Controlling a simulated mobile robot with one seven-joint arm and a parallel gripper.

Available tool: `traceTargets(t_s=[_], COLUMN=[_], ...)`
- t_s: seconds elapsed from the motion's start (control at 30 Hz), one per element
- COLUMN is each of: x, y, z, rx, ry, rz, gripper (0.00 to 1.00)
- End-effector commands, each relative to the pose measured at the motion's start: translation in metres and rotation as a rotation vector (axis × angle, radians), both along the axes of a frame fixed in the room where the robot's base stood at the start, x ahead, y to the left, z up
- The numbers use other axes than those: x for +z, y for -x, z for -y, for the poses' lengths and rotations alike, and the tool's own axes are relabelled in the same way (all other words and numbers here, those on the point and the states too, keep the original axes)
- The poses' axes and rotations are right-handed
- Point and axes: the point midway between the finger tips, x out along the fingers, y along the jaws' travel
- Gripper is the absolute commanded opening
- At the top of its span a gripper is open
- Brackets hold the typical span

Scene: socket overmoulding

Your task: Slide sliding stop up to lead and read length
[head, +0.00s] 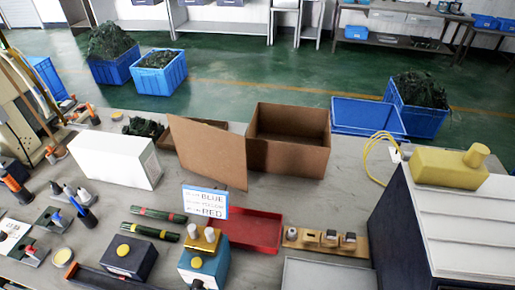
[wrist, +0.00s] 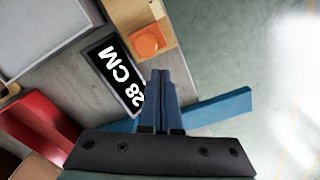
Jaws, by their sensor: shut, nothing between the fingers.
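In the wrist view my gripper (wrist: 155,72) is shut, its two dark blue fingers together with nothing between them. The fingertips are just right of a black sign (wrist: 113,75) reading "28 CM". A blue bar (wrist: 222,108) extends to the right from beside the fingers; I cannot tell whether they touch it. An orange piece (wrist: 148,40) sits on a wooden block (wrist: 125,14) above the fingertips. I cannot tell which part is the sliding stop. A thin yellow lead (head: 372,152) loops at the right in the head view. My gripper is not made out there.
A red tray (head: 255,230), a wooden strip with several small parts (head: 325,240) and a teal box (head: 205,268) stand on the grey bench. A large dark box with a white top (head: 460,225) blocks the right. An open cardboard box (head: 288,155) stands behind.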

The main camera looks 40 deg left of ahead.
Motion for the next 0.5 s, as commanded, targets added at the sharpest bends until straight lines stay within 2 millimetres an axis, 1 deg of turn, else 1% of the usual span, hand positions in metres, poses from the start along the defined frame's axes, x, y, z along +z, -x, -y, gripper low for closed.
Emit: traceTargets(t_s=[0.23,0.5], x=[-0.003,-0.017], y=[0.000,0.000], z=[0.000,0.000], rx=[0.000,0.000], ry=[0.000,0.000], rz=[0.000,0.000], gripper=[0.00,0.00])
